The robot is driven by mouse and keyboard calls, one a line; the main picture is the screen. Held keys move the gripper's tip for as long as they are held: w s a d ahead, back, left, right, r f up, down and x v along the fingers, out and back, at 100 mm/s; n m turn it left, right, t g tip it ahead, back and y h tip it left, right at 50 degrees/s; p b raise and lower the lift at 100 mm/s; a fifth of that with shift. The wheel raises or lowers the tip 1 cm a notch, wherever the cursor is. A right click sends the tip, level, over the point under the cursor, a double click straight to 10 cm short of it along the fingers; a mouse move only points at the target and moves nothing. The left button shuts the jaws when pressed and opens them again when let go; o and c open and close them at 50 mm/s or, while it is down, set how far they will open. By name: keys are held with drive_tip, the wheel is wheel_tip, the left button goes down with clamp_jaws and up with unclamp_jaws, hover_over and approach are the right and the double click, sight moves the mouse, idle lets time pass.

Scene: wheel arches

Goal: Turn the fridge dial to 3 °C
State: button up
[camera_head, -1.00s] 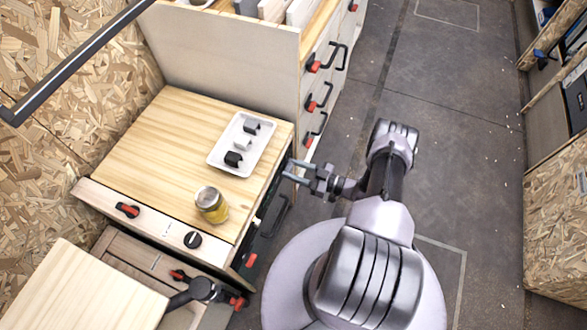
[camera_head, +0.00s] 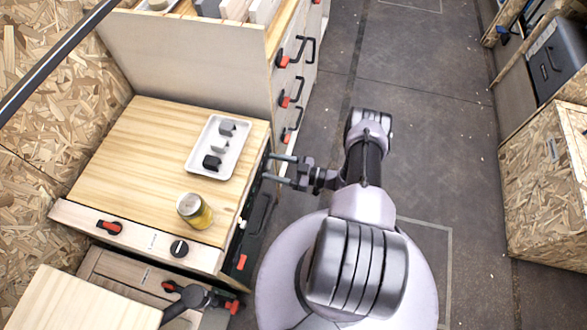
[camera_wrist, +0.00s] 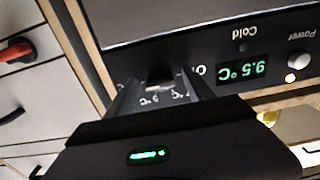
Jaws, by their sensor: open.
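The fridge's dark control panel (camera_wrist: 140,65) appears upside down in the wrist view. Its green display (camera_wrist: 243,70) seems to read 9.5 °C. The grey dial (camera_wrist: 160,86) sits between my gripper's two fingers, with partly hidden °C marks around it. My gripper (camera_wrist: 162,92) is open, one finger on each side of the dial; I cannot tell whether they touch it. In the head view my gripper (camera_head: 267,168) is at the dark fridge front (camera_head: 258,212) under the wooden counter; the dial is not visible there.
A power knob (camera_wrist: 299,60) with a lit button is on the same panel. On the counter (camera_head: 130,150) stand a yellow jar (camera_head: 194,211) and a white tray (camera_head: 201,165) with small blocks. Drawers with handles (camera_head: 300,80) are beyond. Floor (camera_head: 430,130) to the right is clear.

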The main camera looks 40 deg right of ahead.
drive_tip(key=p+v, duration=0.1)
drive_tip(key=v, duration=1.6)
drive_tip(key=shift+s, duration=0.2)
drive_tip(key=shift+d, duration=0.15)
